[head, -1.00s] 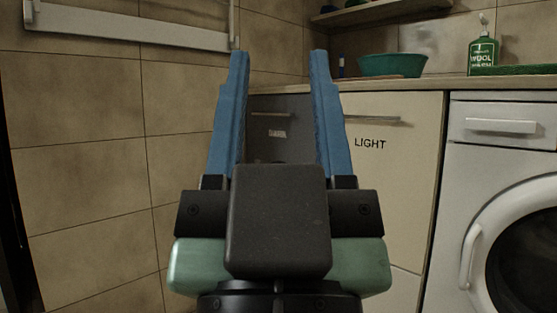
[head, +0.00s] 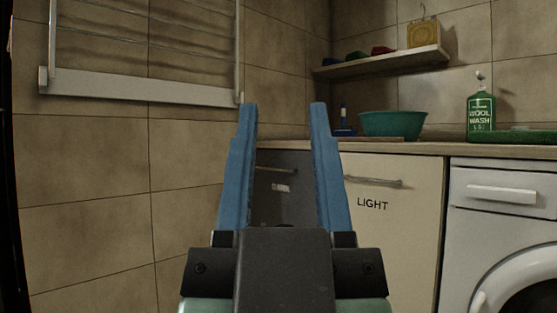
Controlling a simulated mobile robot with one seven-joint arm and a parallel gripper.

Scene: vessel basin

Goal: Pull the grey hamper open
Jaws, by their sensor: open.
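The grey hamper (head: 284,185) is a dark grey front in the cabinet row, under the left end of the counter. It has a thin horizontal bar handle (head: 276,169) near its top and a small pale label (head: 281,188) with text too small to read. It looks closed. My gripper (head: 283,106) is open, its two blue fingers pointing forward and upward. The hamper shows between the fingers, farther away, and the fingers hide its sides. Nothing is between the fingertips.
A cream front marked LIGHT (head: 400,230) with its own bar handle is right of the hamper. A washing machine (head: 495,195) stands farther right. A teal bowl (head: 393,124) and green bottle (head: 481,112) are on the counter (head: 430,148). A white wall rack (head: 140,92) hangs at left.

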